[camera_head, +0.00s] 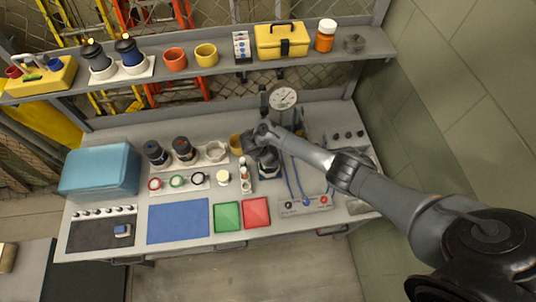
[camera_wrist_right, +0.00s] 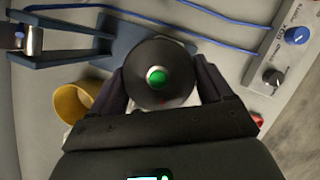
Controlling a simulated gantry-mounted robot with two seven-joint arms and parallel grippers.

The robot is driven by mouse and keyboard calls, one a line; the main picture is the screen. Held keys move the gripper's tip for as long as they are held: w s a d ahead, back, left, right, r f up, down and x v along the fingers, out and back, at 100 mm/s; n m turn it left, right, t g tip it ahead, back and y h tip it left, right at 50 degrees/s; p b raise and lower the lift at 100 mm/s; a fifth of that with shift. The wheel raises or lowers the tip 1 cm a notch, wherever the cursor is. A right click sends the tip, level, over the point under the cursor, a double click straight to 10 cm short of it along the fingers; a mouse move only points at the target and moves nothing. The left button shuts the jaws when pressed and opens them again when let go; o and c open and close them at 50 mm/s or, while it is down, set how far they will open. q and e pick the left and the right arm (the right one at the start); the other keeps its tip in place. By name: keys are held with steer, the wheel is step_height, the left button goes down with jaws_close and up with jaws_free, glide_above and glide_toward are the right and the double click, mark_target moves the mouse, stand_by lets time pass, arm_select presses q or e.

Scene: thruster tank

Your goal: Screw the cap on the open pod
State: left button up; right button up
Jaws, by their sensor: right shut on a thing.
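My right arm comes in from the right, and its gripper (camera_head: 262,138) is at the back middle of the bench, pointing down. In the right wrist view the gripper (camera_wrist_right: 162,88) is shut on a dark round part (camera_wrist_right: 150,58) with a green centre, one finger on each side. I cannot tell whether this is the cap alone or a cap on a pod. In the head view a dark cylindrical body (camera_head: 268,157) stands directly under the gripper, partly hidden by it. Several ringed caps (camera_head: 177,181) lie in a row on the bench. My left gripper is not in view.
Two dark pods (camera_head: 184,149) and a yellow cup (camera_head: 236,145) stand left of the gripper. A gauge (camera_head: 283,98) rises behind it. Blue hoses run to a control panel (camera_head: 306,204) on the right. A blue mat (camera_head: 178,220) is clear at front left.

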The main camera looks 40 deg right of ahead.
steer(key=shift+s+d+f, duration=0.1)
steer(key=shift+s, duration=0.05)
steer(key=o, duration=0.9)
steer(key=shift+s, duration=0.1)
steer(key=shift+a+r, duration=0.2)
steer(key=shift+r, duration=0.25)
steer(key=p+v, duration=0.4)
steer(key=v, duration=0.6)
steer(key=s+a+f+m+t+y, duration=0.1)
steer(key=s+a+m+t+y, duration=0.15)
steer(key=s+a+m, duration=0.7)
steer(key=s+r+m, duration=0.2)
steer(key=s+r, duration=0.2)
steer(key=s, duration=0.1)
steer(key=s+d+r+m+t+y, duration=0.1)
steer(key=s+r+m, duration=0.1)
steer(key=s+r, duration=0.2)
steer(key=s+d+r+m+y, duration=0.1)
steer(key=s+r+m, duration=0.1)
steer(key=s+r, duration=0.2)
steer(key=shift+s, duration=1.85)
